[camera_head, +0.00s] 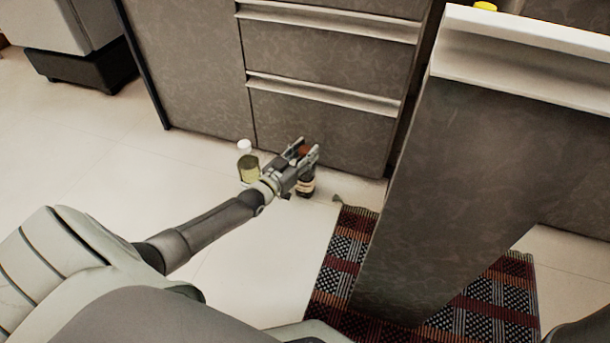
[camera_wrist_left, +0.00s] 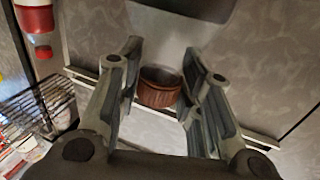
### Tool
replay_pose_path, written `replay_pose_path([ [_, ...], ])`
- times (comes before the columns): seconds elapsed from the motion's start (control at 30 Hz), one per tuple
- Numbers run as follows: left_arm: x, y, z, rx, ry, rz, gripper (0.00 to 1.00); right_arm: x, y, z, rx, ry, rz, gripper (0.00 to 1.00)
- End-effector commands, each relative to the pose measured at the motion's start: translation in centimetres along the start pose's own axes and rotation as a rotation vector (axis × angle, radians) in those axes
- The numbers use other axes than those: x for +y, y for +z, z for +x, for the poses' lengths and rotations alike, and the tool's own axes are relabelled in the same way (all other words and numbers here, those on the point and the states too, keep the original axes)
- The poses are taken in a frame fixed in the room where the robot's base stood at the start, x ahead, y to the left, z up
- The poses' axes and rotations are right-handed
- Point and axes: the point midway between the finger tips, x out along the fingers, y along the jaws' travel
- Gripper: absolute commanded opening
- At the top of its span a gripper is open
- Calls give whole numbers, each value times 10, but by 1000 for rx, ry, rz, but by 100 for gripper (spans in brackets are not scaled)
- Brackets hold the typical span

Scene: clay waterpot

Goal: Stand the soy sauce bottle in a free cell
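The soy sauce bottle, dark with a pale label (camera_head: 306,187), stands upright by the drawer front in the head view, partly hidden by my left gripper (camera_head: 304,152). Its reddish-brown cap (camera_wrist_left: 160,88) shows between the two fingers of my left gripper (camera_wrist_left: 162,58) in the left wrist view. The fingers are spread on either side of the cap, with a narrow gap visible at its left; contact at the right is unclear. The bottle's body is hidden in the wrist view. No container with cells is clearly seen. My right gripper is not in view.
A yellowish-green bottle with a white cap (camera_head: 247,166) stands just left of my left gripper. Grey drawers (camera_head: 320,100) are behind, a patterned rug (camera_head: 345,255) and tall grey panel (camera_head: 470,170) at right. A wire rack (camera_wrist_left: 38,108) shows at left. The left floor is clear.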

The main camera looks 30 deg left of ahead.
Motion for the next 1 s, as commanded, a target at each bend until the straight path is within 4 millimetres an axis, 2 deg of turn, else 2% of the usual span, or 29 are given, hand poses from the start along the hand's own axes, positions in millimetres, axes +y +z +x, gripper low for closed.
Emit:
replay_pose_path([
  [0.03,0,0,0,0,0,0,17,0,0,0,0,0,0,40],
  [0.17,0,0,0,-1,0,0,1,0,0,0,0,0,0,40],
  [0.2,0,0,0,-1,0,0,0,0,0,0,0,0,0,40],
  [0.73,0,-5,1,5,0,0,0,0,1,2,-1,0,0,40],
  [1.0,0,-29,0,6,0,0,0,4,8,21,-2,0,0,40],
])
